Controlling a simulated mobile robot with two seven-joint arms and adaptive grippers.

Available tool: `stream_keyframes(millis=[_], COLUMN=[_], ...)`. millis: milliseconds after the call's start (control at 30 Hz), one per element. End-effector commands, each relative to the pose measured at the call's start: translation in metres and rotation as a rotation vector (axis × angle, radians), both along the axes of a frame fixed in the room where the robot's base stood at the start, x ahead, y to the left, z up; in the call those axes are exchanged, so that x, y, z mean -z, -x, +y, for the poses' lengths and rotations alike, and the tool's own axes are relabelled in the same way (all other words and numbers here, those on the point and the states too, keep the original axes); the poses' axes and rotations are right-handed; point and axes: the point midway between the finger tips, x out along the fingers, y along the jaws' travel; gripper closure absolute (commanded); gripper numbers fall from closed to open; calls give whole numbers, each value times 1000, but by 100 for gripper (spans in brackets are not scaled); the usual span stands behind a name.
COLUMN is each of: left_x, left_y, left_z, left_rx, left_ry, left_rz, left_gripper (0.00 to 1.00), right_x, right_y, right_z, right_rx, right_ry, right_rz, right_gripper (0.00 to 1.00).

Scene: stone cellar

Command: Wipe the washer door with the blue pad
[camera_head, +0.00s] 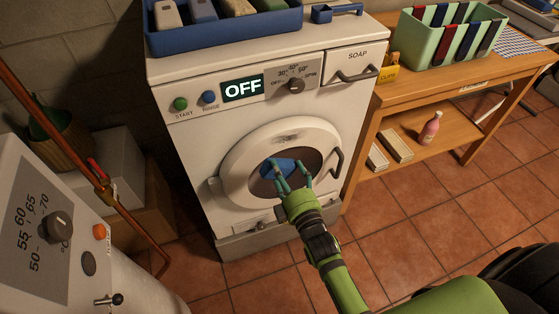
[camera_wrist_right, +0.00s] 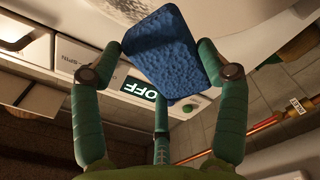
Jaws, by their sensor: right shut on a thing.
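The washer door (camera_head: 240,155) is a round white ring with dark glass, shut on the front of the white washer (camera_head: 190,140). A dark grey smudge (camera_head: 286,138) marks the top of the ring. My green right gripper (camera_head: 290,178) is shut on the blue pad (camera_head: 283,166), in front of the door glass and below the smudge. In the right wrist view the blue pad (camera_wrist_right: 165,50) is tilted between the fingers of the right gripper (camera_wrist_right: 160,60). I cannot tell whether the pad touches the door. My left gripper is not in view.
The door handle (camera_head: 337,163) stands out at the ring's right. A blue tray (camera_head: 225,37) sits on the washer. A wooden table (camera_head: 425,88) with a green striped basket (camera_head: 440,50) stands to the right. A copper pipe (camera_head: 70,140) leans at left.

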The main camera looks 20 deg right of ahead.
Motion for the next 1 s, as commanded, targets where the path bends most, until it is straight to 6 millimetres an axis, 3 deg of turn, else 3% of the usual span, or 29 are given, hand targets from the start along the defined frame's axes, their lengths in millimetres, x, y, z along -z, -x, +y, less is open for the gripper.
stream_keyframes(millis=[200, 333, 467, 733, 1000], left_x=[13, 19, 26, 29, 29], left_y=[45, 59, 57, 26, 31], left_z=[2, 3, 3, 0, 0], left_rx=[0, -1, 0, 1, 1], left_ry=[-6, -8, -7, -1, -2], left_rz=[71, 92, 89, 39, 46], left_gripper=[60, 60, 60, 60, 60], right_x=[1, 1, 2, 0, 0], right_y=[-18, -32, -44, -58, -59], right_z=[1, 1, 2, 2, 2], right_rx=[0, 0, -1, -1, -1], right_ry=[0, -1, -1, -1, -1], right_rz=[-6, -6, -4, -3, -2], right_gripper=[52, 52, 52, 52, 52])
